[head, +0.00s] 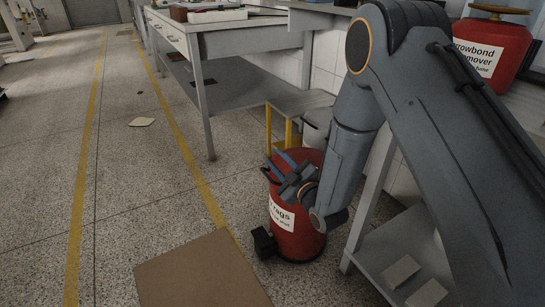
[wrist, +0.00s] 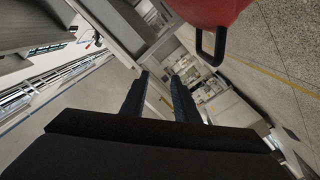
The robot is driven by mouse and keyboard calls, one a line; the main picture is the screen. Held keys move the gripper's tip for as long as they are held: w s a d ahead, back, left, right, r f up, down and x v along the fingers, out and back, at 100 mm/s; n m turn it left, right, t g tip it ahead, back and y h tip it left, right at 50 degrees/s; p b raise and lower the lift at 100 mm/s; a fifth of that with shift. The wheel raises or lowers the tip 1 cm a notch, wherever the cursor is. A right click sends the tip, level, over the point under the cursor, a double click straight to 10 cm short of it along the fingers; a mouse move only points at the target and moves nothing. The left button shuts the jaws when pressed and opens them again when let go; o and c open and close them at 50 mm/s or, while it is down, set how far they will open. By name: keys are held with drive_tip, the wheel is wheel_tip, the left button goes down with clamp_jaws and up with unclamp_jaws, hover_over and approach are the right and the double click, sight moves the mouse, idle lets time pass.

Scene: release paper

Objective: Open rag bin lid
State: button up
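The red rag bin (head: 290,238) stands on the floor right of centre in the head view, with a white label reading "rags". A black pedal (head: 264,243) juts from its base at the left. My gripper (head: 280,163) is over the bin's top, and my wrist hides part of the lid, so I cannot tell whether the lid is shut. In the wrist view, my gripper (wrist: 161,76) has its two dark fingers apart with nothing between them. A red surface (wrist: 195,10) with a black loop handle (wrist: 210,46) shows at the upper right, apart from the fingers.
A brown mat (head: 200,272) lies on the floor left of the bin. A workbench (head: 225,42) stands behind, and a stool with yellow legs (head: 289,130) is just behind the bin. A red can (head: 490,35) is at the upper right. The floor at left is mostly clear.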

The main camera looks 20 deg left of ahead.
drive_tip(key=x, duration=0.3)
drive_tip(key=shift+w+a, duration=0.1)
drive_tip(key=shift+a, duration=0.05)
clamp_jaws()
idle(1.3)
unclamp_jaws()
